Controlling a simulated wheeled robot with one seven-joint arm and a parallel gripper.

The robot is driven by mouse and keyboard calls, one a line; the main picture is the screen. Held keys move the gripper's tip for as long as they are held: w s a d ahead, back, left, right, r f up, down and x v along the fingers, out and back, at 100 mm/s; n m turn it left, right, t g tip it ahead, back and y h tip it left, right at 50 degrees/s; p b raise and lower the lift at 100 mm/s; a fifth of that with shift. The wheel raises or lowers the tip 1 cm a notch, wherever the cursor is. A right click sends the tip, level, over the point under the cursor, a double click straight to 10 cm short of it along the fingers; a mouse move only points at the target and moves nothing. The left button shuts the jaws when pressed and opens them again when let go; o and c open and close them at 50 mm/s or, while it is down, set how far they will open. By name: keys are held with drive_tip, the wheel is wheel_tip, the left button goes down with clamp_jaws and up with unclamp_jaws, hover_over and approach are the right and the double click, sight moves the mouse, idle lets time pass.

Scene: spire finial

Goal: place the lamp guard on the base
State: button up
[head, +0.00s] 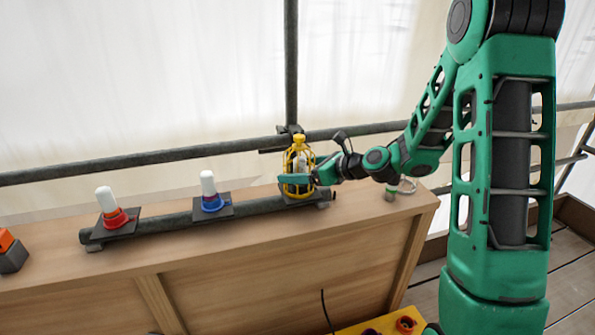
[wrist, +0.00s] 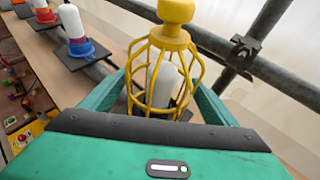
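The lamp guard (head: 298,160) is a yellow wire cage with a knob on top. In the head view it stands upright around a white lamp at the right end of the dark rail, low over the dark square base (head: 302,195). The wrist view shows the guard (wrist: 176,35) close up, with the white lamp (wrist: 163,85) inside its wires. My gripper (head: 297,178) has its green fingers on either side of the cage and appears shut on it. The fingers and palm hide the guard's lower rim, so I cannot tell whether it touches the base.
Two more white lamps, one with a red collar (head: 113,214) and one with a blue collar (head: 211,198), stand left along the rail (head: 165,222). A horizontal scaffold pipe (head: 160,157) and an upright pipe (head: 291,70) run close behind the guard.

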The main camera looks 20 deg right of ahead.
drive_tip(key=shift+o, duration=0.5)
drive_tip(key=shift+d+r, duration=0.1)
drive_tip(key=shift+r, duration=0.05)
drive_tip(key=v, duration=1.2)
drive_tip(key=s+d+f+n+g+h, duration=0.2)
drive_tip(key=s+f+n+g, duration=0.1)
drive_tip(key=s+n, duration=0.3)
drive_tip(key=s+d+f+n+g+h, duration=0.1)
drive_tip(key=s+f+n+g+h, duration=0.15)
drive_tip(key=s+n, duration=0.35)
drive_tip(key=s+d+r+n+g+h, duration=0.1)
drive_tip(key=s+n, duration=0.4)
drive_tip(key=s, duration=0.5)
drive_tip(key=s+d+r+n+g+h, duration=0.1)
drive_tip(key=s+d+n+g, duration=0.3)
drive_tip(key=s, duration=0.7)
drive_tip(key=d+n+h, duration=0.1)
drive_tip(key=d, duration=0.1)
drive_tip(key=shift+s+d+r, duration=0.3)
